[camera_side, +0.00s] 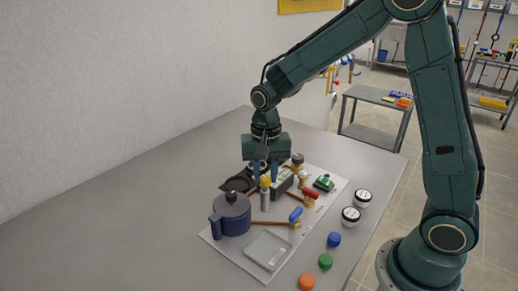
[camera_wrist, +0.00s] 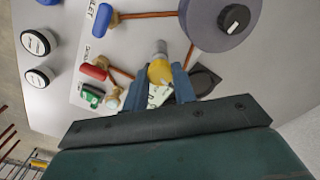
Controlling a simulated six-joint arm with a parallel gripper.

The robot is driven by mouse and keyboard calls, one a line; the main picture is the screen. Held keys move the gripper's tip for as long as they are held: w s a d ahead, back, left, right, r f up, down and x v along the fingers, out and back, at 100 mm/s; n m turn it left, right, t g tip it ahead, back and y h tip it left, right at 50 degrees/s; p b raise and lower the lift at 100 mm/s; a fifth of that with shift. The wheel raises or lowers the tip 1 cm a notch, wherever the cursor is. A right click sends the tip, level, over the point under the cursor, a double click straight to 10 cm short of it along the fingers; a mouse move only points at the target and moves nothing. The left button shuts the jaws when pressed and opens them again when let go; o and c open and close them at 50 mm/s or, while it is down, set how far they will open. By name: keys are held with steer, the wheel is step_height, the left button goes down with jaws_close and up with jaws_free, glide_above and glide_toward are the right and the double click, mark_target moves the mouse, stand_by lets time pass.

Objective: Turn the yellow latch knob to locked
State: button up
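The yellow latch knob (camera_side: 265,181) sits on top of an upright grey cylinder (camera_side: 265,201) near the middle of the white board. My gripper (camera_side: 265,178) points down over it, with one blue finger on each side of the knob. In the wrist view, the knob (camera_wrist: 160,72) shows between my two fingertips (camera_wrist: 160,76), close to both. I cannot tell whether the fingers press on it or stand slightly apart. The knob's markings and lock position cannot be made out.
A purple-grey round vessel (camera_side: 231,215) stands close at the left. A red-handled valve (camera_side: 311,194) and a blue-handled valve (camera_side: 296,214) lie to the right, with copper pipes. A green device (camera_side: 324,183) and white-lidded jars (camera_side: 351,215) are farther right. The grey table (camera_side: 120,220) is clear at left.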

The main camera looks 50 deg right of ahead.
steer(key=shift+c, duration=0.6)
steer(key=shift+n, duration=0.4)
steer(key=n, duration=0.7)
steer(key=shift+n, duration=0.4)
steer(key=n, duration=0.4)
steer(key=shift+n, duration=0.3)
steer(key=n, duration=0.4)
steer(key=shift+n, duration=0.4)
steer(key=o, duration=1)
